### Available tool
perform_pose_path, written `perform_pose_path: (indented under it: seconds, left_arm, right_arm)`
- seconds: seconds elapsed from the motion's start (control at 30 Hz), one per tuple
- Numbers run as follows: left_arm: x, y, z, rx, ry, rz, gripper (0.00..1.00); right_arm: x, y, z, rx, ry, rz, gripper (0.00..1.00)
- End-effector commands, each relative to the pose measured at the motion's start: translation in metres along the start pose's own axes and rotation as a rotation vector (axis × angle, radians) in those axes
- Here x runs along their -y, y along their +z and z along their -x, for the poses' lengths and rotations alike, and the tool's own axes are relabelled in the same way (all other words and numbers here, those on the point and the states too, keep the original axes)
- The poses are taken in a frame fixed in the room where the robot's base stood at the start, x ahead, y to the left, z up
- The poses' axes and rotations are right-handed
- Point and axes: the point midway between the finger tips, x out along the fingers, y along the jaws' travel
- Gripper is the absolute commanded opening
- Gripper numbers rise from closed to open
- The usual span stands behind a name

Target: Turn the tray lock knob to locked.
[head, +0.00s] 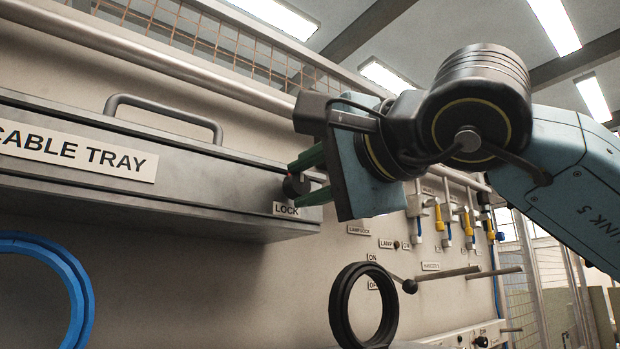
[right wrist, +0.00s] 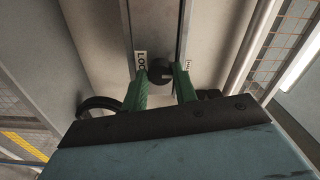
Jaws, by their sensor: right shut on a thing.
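The grey cable tray (head: 230,190) is fixed on the wall at the left in the head view, with a "CABLE TRAY" label and a handle on top. Its black lock knob (head: 291,187) is at the tray's right end, above a "LOCK" label (head: 286,210). My right gripper (head: 305,178) has its green fingers at the knob, one above and one below. In the right wrist view the round knob (right wrist: 159,71) sits between the two fingertips, with a pale mark on its face. The right gripper is shut on it. My left gripper is not in view.
A black ring (head: 338,310) and a blue hoop (head: 80,285) hang lower on the wall. Rods (head: 450,273) stick out at the right, below several yellow-handled tools (head: 438,216). A wire mesh (head: 200,30) runs above the tray.

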Motion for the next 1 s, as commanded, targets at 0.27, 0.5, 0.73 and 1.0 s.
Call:
perform_pose_path:
  seconds: [0.27,0.5,0.73,1.0]
  left_arm:
    - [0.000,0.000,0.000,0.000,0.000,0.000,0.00]
    - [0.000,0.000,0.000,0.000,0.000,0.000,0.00]
    - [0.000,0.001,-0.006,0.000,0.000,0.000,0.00]
    - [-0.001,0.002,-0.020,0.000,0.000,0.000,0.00]
  right_arm:
    - [-0.001,0.001,0.000,0.001,0.001,0.001,0.50]
    - [0.000,0.000,0.000,0.000,0.001,0.000,0.50]
    - [-0.001,0.000,0.021,-0.001,-0.003,0.001,0.50]
    - [-0.002,0.001,0.082,-0.001,-0.003,0.001,0.50]
